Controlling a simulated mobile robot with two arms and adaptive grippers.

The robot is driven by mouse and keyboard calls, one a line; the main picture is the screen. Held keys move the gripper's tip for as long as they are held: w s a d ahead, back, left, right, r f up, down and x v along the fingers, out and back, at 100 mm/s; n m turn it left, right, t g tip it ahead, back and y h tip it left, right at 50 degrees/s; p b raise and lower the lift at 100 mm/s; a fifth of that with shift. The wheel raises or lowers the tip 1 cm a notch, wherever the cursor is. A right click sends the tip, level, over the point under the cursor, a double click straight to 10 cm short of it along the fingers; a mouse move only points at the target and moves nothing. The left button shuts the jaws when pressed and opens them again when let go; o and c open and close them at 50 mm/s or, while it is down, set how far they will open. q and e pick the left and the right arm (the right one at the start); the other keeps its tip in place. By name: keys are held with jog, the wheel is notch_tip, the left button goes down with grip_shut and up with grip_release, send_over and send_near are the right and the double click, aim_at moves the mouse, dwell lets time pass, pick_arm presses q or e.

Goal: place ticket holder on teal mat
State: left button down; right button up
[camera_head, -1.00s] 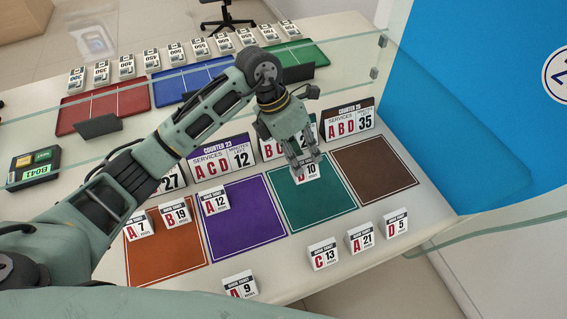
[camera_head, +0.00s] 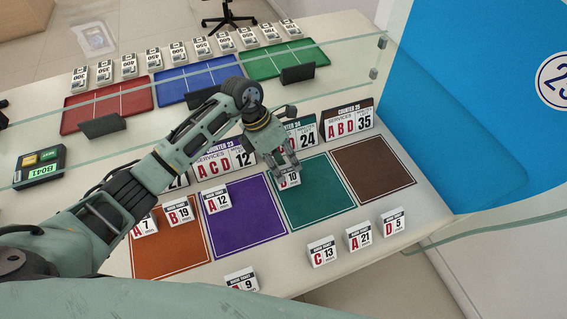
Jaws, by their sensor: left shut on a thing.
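The teal mat (camera_head: 320,196) lies on the near counter between the purple mat (camera_head: 246,226) and the brown mat (camera_head: 373,169). My left gripper (camera_head: 285,167) reaches down over its back left corner. It is shut on a white ticket holder reading 10 (camera_head: 290,180), whose upper part is partly covered by the fingers. The holder appears upright at the teal mat's left edge; I cannot tell whether it touches the mat. The rest of the teal mat is bare. My right gripper is not in view.
Ticket holder 12 (camera_head: 216,200) stands on the purple mat. Holders 7 and 19 (camera_head: 180,212) are at the orange mat (camera_head: 171,249). Holders 13 (camera_head: 322,251), 21 (camera_head: 359,237) and 5 (camera_head: 395,223) stand in front. Counter signs (camera_head: 350,122) stand behind; a glass panel (camera_head: 345,67) crosses beyond.

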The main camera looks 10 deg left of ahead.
pick_arm(q)
jog(key=c, duration=1.6)
grip_release()
jog(key=shift+o, duration=0.2)
jog(key=shift+r, duration=0.1)
jog(key=shift+w+a+r, duration=0.1)
jog(key=shift+a+r, duration=0.05)
jog(key=shift+r, duration=0.05)
jog(key=b+v, duration=0.1)
jog(key=v, duration=1)
jog(key=shift+r+b, duration=0.25)
jog(key=shift+b, duration=0.05)
